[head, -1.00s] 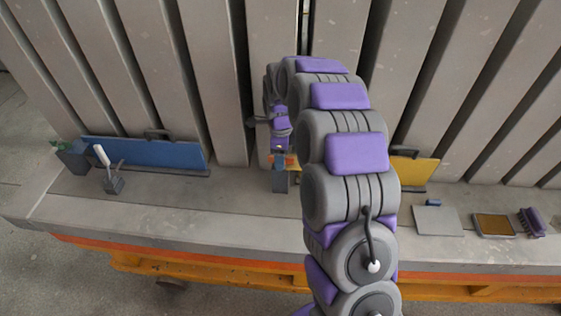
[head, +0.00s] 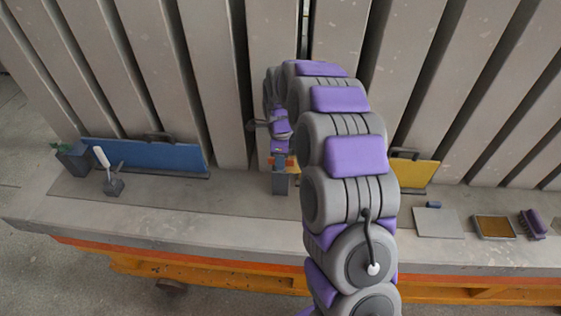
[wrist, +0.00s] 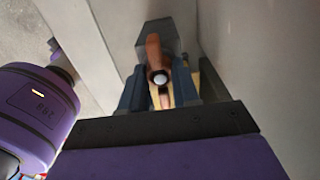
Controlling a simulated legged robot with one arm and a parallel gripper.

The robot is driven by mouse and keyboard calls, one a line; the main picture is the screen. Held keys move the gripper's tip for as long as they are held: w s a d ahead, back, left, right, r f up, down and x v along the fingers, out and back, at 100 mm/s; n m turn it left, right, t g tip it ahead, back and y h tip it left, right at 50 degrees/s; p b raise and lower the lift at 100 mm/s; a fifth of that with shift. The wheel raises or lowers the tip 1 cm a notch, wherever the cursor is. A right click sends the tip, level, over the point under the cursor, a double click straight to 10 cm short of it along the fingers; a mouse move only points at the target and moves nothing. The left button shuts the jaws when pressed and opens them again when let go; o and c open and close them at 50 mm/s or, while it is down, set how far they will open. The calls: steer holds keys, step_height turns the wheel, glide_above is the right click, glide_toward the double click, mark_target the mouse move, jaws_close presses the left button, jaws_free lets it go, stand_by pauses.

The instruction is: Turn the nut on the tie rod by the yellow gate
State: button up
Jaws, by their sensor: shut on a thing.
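The nut (wrist: 153,50) is copper-orange and winged, with the pale round end of the tie rod (wrist: 160,78) at its middle. In the wrist view one wing points up and the other down. My gripper (wrist: 161,86) is shut on the nut, with a dark finger on each side. In the head view my gripper (head: 281,160) is low at the panels, above a small grey block (head: 281,184), with bits of orange showing beside it. The yellow gate (head: 415,173) is right of my arm, which hides its left part.
Tall grey panels (head: 210,80) stand close behind and beside my gripper. A blue gate (head: 145,156) is at left, near a plant pot (head: 74,160) and a tool holder (head: 114,187). A grey plate (head: 437,223), a tray (head: 495,227) and a purple brush (head: 534,224) lie at right.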

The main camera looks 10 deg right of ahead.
steer(key=shift+w+m+p, duration=0.1)
steer(key=shift+m+p, duration=0.3)
steer(key=shift+m, duration=1.3)
jaws_close()
steer(key=shift+d+r+m+p, duration=0.15)
steer(key=shift+m+p, duration=0.35)
steer(key=shift+m, duration=1)
steer(key=shift+a+m, duration=0.3)
steer(key=shift+a, duration=0.05)
steer(key=shift+d+r+p, duration=0.1)
steer(key=shift+p, duration=0.25)
